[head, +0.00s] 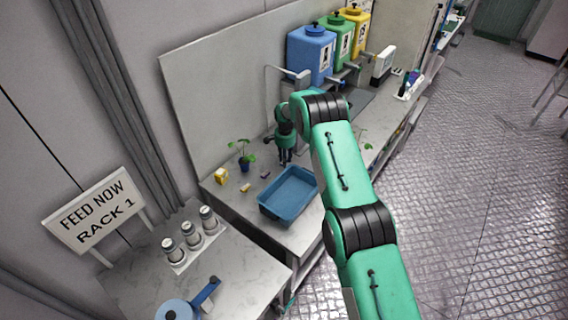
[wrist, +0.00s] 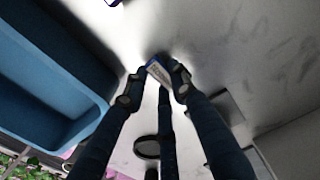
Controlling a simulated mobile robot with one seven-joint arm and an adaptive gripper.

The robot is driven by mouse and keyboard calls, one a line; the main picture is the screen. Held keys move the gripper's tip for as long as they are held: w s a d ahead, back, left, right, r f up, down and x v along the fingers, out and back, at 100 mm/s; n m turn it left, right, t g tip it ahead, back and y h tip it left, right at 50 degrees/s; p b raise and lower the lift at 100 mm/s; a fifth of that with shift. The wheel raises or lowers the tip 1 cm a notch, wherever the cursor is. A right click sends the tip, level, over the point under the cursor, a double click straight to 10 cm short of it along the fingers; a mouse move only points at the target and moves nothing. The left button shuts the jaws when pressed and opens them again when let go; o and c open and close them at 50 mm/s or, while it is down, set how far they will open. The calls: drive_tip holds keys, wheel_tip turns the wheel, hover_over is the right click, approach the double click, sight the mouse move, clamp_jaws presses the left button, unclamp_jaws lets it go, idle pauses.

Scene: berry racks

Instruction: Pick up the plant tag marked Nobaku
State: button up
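My gripper (head: 285,158) points down at the bench behind the blue tray in the head view. In the wrist view its dark fingers (wrist: 158,78) come close together around a small pale tag with a blue-violet edge (wrist: 158,72). Its print is too small to read, so I cannot tell whether it says Nobaku. The fingertips are at its sides; I cannot tell whether they grip it. Two other small tags, one violet (head: 265,175) and one yellowish (head: 245,187), lie on the bench to the left. Part of a violet-edged tag (wrist: 113,2) shows at the wrist view's top edge.
The blue tray (head: 270,207) stands close by and also fills the left of the wrist view (wrist: 85,85). A potted seedling (head: 243,162) and yellow block (head: 221,175) stand left. Blue (head: 310,60), green (head: 337,42) and yellow tanks (head: 361,30) are behind. A back panel (head: 215,100) borders the bench.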

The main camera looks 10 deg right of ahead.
drive_tip(key=shift+r, duration=0.1)
idle(0.3)
drive_tip(key=shift+r+b, duration=0.55)
drive_tip(key=shift+r, duration=4.35)
